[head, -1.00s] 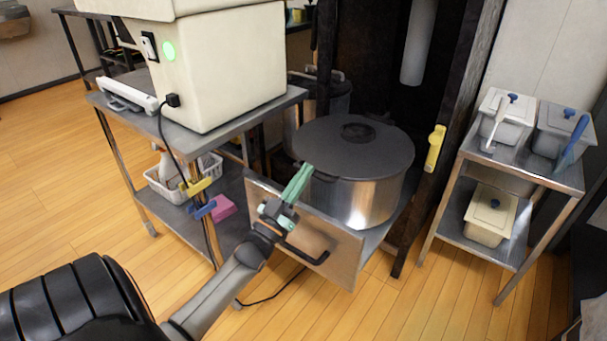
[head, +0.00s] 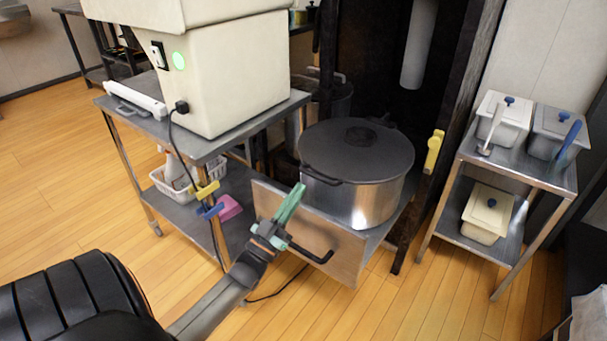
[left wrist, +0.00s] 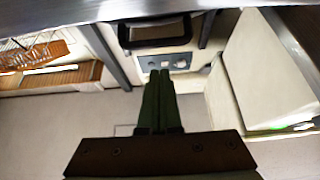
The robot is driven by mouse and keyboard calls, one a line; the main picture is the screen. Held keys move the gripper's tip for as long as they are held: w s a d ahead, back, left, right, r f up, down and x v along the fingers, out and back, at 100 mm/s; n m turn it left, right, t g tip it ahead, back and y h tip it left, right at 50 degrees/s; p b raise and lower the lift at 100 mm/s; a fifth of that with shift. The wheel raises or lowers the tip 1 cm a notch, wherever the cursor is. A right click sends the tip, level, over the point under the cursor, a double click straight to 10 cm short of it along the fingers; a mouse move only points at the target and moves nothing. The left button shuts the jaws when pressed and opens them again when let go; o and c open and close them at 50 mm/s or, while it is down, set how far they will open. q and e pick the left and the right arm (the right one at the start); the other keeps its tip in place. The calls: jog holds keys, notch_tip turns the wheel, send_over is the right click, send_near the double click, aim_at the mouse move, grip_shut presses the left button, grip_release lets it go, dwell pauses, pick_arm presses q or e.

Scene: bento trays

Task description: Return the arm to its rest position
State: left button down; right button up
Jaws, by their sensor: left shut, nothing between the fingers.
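My left arm comes in from the lower left of the head view. Its gripper (head: 290,203) has green fingers that lie together, shut and empty. The fingers appear in front of the metal drawer front (head: 312,240) and point up toward the large lidded pot (head: 365,205). I cannot tell whether they touch anything. In the left wrist view the two dark green fingers (left wrist: 160,78) are side by side with nothing between them. My right gripper is not in view.
A metal cart (head: 225,130) with a cream machine (head: 235,80) stands at the left; a black cable hangs from it. A shelf (head: 530,172) with several lidded containers is at the right. The wooden floor (head: 70,205) at the left is clear.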

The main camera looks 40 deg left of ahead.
pick_arm(q)
jog(key=shift+s+d+f+y, duration=0.1)
jog(key=shift+s+f+y, duration=0.2)
jog(key=shift+s+f, duration=1)
